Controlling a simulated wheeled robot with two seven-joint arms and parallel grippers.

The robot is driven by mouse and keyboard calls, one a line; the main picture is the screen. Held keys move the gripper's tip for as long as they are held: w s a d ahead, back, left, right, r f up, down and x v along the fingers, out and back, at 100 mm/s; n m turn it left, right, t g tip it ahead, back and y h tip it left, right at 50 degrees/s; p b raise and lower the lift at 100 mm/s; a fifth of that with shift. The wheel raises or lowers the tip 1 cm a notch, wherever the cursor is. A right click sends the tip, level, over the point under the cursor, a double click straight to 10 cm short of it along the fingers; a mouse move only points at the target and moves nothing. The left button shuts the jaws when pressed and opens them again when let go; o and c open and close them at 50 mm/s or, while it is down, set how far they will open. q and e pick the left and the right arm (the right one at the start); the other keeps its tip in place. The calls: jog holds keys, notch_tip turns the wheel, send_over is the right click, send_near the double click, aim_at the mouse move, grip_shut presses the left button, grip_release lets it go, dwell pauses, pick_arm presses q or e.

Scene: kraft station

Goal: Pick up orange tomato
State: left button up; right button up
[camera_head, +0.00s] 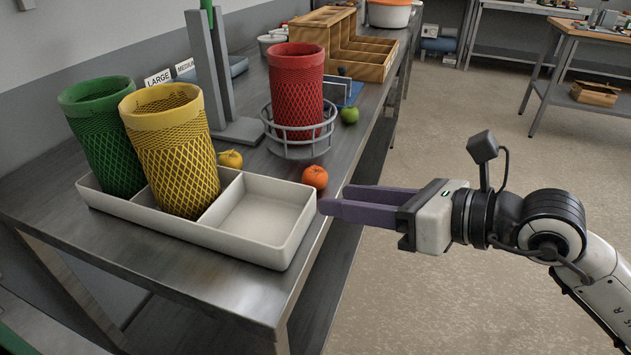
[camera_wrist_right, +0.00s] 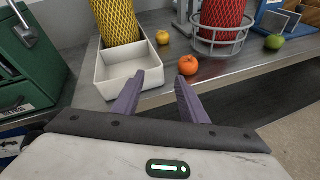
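The orange tomato (camera_head: 315,177) sits on the metal table, just behind the right corner of the white tray (camera_head: 262,247). In the right wrist view the tomato (camera_wrist_right: 188,66) lies just beyond the fingertips, nearer the right finger. My right gripper (camera_head: 325,206) is at the table's right edge, in front of the tomato and apart from it. In the right wrist view its purple fingers (camera_wrist_right: 160,78) are spread with nothing between them. My left gripper is not in either view.
Green (camera_head: 95,150) and yellow (camera_head: 175,165) mesh baskets stand in the tray. A red basket (camera_head: 296,75) stands in a wire ring (camera_head: 300,149) behind the tomato. A yellow fruit (camera_head: 231,159) and a green one (camera_head: 349,115) are nearby. The tray's right compartment is empty.

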aim_at(323, 177)
jog(key=w, duration=0.2)
jog(key=w+f+t+h, duration=0.1)
jog(key=w, duration=0.1)
jog(key=w+h, duration=0.1)
jog(key=w, duration=0.1)
jog(key=shift+w+f+n, duration=0.1)
jog(key=shift+f+n, duration=0.05)
jog(key=shift+n, duration=0.25)
jog(key=shift+p+x, duration=0.35)
jog(key=shift+x, duration=2.6)
jog(key=shift+r, duration=0.2)
jog(key=c, duration=0.7)
